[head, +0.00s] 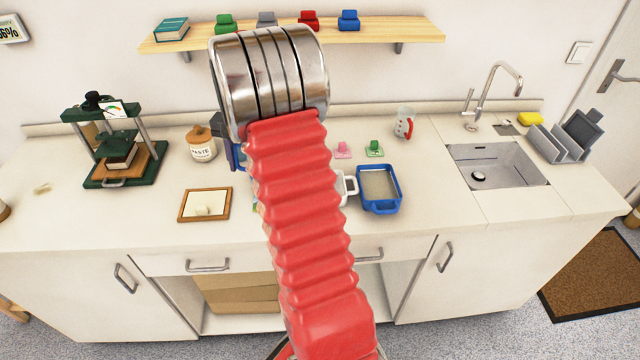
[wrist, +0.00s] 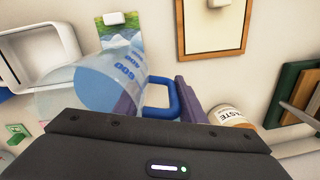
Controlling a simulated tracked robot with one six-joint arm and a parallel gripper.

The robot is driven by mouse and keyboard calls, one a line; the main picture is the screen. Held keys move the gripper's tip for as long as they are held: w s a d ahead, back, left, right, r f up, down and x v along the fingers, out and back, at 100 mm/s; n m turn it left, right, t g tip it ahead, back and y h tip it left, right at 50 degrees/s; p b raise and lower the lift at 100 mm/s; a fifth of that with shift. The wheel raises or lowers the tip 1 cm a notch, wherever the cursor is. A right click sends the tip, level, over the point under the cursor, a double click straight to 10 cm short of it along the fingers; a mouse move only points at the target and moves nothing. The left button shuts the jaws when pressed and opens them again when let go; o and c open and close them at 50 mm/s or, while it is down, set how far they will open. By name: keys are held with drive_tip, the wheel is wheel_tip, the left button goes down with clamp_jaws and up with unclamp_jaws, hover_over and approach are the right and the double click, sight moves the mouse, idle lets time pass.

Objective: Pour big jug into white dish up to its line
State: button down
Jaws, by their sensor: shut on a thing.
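The big jug (wrist: 105,80) is clear with blue marks and a blue handle (wrist: 165,97). My gripper (wrist: 160,100) is shut on that handle, a purple-grey finger on either side of it. In the head view my red arm hides most of the jug and gripper. The white dish (wrist: 30,48) lies at the upper left of the wrist view, apart from the handle. I cannot tell the jug's liquid level, and the dish's line does not show.
A blue dish (head: 380,206) stands right of the white dish. A red-handled clear jug (head: 403,124), pink clip (head: 342,151) and green clip (head: 374,149) are behind. A paste jar (head: 202,147), wooden frame (head: 183,206) and green press (head: 112,150) stand left; a sink (head: 497,170) lies right.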

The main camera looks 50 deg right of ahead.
drive_tip(key=shift+s+d+r+t+y, duration=0.15)
drive_tip(key=shift+s+r+t+y, duration=0.15)
drive_tip(key=shift+r+t, duration=0.35)
drive_tip(key=shift+s+d+r+t+y, duration=0.1)
drive_tip(key=shift+s+r+t+y, duration=0.2)
drive_tip(key=shift+r+t, duration=0.35)
drive_tip(key=shift+s+d+r+t+y+p, duration=0.15)
drive_tip(key=shift+s+d+r+t+y, duration=0.2)
drive_tip(key=shift+t, duration=0.3)
drive_tip(key=shift+s+d+r+t+y+p, duration=0.15)
drive_tip(key=shift+s+r+t+y, duration=0.2)
drive_tip(key=shift+s+r+t, duration=0.25)
drive_tip(key=shift+s+d+t, duration=0.1)
drive_tip(key=shift+s+t, duration=0.05)
drive_tip(key=shift+t, duration=0.2)
drive_tip(key=shift+s+d+r+t+y+p, duration=0.15)
drive_tip(key=shift+s+r+t+y+p, duration=0.15)
drive_tip(key=shift+t+y+p, duration=0.4)
drive_tip(key=shift+s+d+r+t+y+p, duration=0.25)
drive_tip(key=shift+t+p, duration=0.2)
drive_tip(key=shift+t, duration=0.45)
drive_tip(key=shift+s+d+r+t+y+p, duration=0.15)
drive_tip(key=shift+s+t+y+p, duration=0.2)
drive_tip(key=shift+t+p, duration=0.2)
drive_tip(key=shift+s+d+r+t+y+p, duration=0.1)
drive_tip(key=shift+s+r+t+y+p, duration=0.1)
drive_tip(key=shift+s+t+p, duration=0.25)
idle(2.5)
